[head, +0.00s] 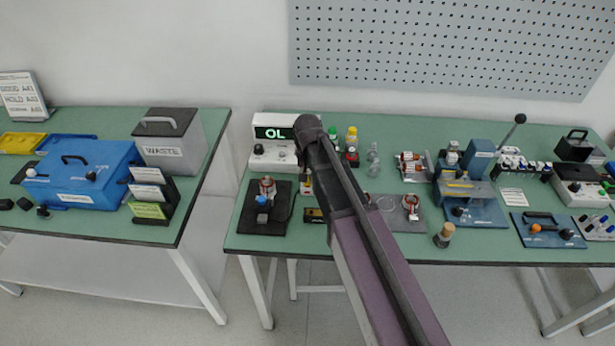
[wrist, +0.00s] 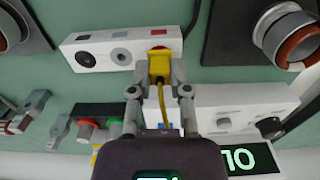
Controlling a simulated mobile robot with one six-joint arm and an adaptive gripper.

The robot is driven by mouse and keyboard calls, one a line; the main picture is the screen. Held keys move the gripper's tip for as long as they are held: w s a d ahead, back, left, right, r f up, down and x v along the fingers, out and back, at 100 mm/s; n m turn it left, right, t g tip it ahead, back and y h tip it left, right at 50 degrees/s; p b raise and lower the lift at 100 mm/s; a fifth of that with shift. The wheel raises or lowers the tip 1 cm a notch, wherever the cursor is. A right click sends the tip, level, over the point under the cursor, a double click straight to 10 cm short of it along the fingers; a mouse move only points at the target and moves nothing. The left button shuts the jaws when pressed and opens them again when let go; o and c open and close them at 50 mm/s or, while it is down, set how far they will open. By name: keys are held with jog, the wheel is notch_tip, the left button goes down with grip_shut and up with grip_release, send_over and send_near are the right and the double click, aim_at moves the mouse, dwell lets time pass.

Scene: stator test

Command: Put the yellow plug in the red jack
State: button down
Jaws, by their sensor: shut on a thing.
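My gripper (wrist: 158,95) is shut on the yellow plug (wrist: 160,66), with a finger on either side of it. A yellow cable runs from the plug back between the fingers. The plug's far end is at the red jack (wrist: 158,47), on a small white box (wrist: 120,52). Only a red edge of the jack shows past the plug. I cannot tell whether the plug is seated in it or just over it.
The white meter (head: 275,150) reads "OL" at the back of the green table; its body (wrist: 240,108) is close to my gripper. A wound stator (head: 267,186) sits on a dark pad to the left. Red and green parts (wrist: 98,125) stand nearby.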

jog(key=shift+f+b, duration=0.3)
dwell(0.5)
jog(key=c, duration=0.5)
grip_release()
